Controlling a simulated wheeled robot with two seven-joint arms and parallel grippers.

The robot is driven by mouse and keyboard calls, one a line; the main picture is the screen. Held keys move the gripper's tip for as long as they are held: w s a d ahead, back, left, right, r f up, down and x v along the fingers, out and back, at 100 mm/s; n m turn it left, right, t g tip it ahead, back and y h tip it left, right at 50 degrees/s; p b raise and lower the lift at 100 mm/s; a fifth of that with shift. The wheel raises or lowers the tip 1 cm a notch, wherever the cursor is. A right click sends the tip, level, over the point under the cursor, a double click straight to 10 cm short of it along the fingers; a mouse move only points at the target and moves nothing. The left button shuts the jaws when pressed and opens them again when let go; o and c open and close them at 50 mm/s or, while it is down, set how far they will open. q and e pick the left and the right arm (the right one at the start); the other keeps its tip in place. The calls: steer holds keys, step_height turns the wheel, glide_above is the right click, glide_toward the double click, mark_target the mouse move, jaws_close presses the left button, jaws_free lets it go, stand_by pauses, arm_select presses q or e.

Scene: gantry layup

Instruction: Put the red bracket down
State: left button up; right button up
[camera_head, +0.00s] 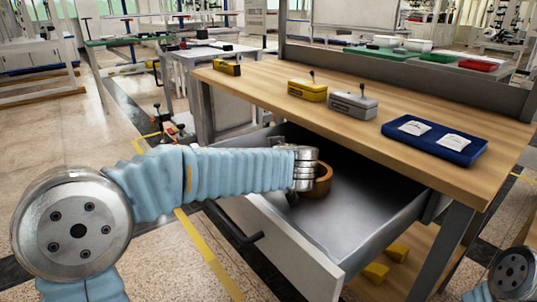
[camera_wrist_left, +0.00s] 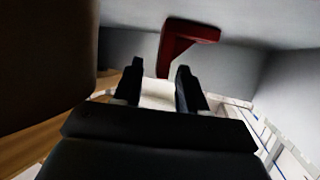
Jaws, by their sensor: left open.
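The red bracket (camera_wrist_left: 178,40) is an L-shaped piece, seen in the left wrist view just beyond the fingertips of my left gripper (camera_wrist_left: 160,66). That gripper is open, with a gap between its two dark fingers, and the bracket is not clamped between them. Grey surfaces like the drawer's metal lie around the bracket. In the head view my left arm reaches into the open drawer (camera_head: 350,215); its wrist hides the fingers and the bracket there. My right gripper is not in view.
A brown ring-shaped roll (camera_head: 323,182) is in the drawer beside my left wrist. The wooden worktop (camera_head: 390,150) above carries a yellow box (camera_head: 307,91), a grey box (camera_head: 353,104) and a blue tray (camera_head: 480,151). The drawer's right part looks clear.

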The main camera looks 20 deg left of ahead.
arm_select(q)
steer(key=shift+r, duration=0.1)
steer(key=b+v, duration=0.1)
steer(key=v, duration=1.1)
